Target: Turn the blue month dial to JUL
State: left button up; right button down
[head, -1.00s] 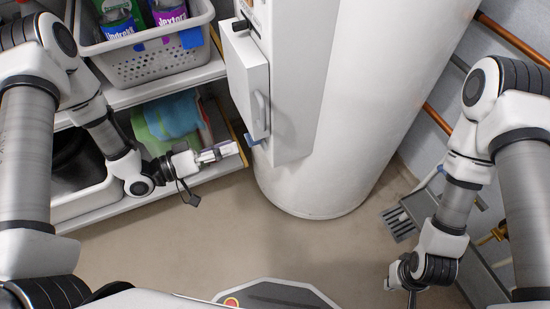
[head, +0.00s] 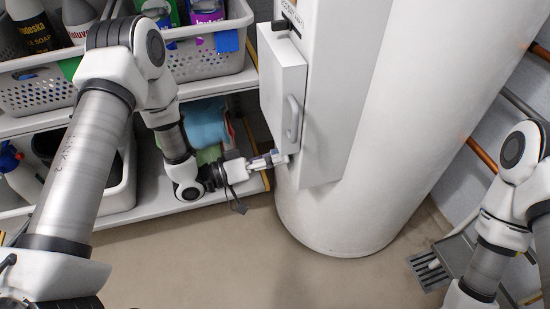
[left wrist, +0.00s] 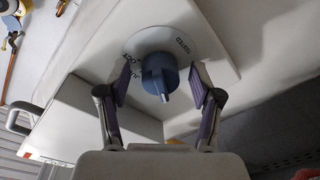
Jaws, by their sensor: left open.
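The blue month dial (left wrist: 158,74) shows in the left wrist view on a pale round plate (left wrist: 190,45) with dark lettering. One word looks like OCT and another, lower left, perhaps JUL; the rest is hard to read. The dial's raised grip points down in this view. My left gripper (left wrist: 160,82) is open, with one finger on each side of the dial, and a gap shows on both sides. In the head view my left gripper (head: 273,159) is at the lower end of the white box on the tank, and the dial is mostly hidden there. My right gripper is out of view.
The white box (head: 284,85) with a handle sits on the side of the large white tank (head: 360,140). Shelves with a grey basket (head: 205,65) of bottles and folded cloths (head: 205,122) lie close behind my left arm. Open floor (head: 210,255) lies in front.

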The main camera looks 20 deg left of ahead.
pick_arm(q)
jog(key=c, duration=1.1)
jog(key=shift+c, duration=0.2)
jog(key=shift+m, duration=0.3)
jog(key=m, duration=0.2)
jog(key=shift+m, duration=0.3)
jog(key=m+p, duration=0.1)
jog(key=m, duration=0.3)
jog(key=shift+f+m+h, duration=0.1)
jog(key=shift+m+h, duration=0.2)
jog(key=m, duration=0.4)
jog(key=shift+w+a+m, duration=0.1)
jog(key=shift+m, duration=0.3)
jog(key=shift+m+h+p, duration=0.3)
jog(key=shift+m+p, duration=0.2)
jog(key=shift+m, duration=1.4)
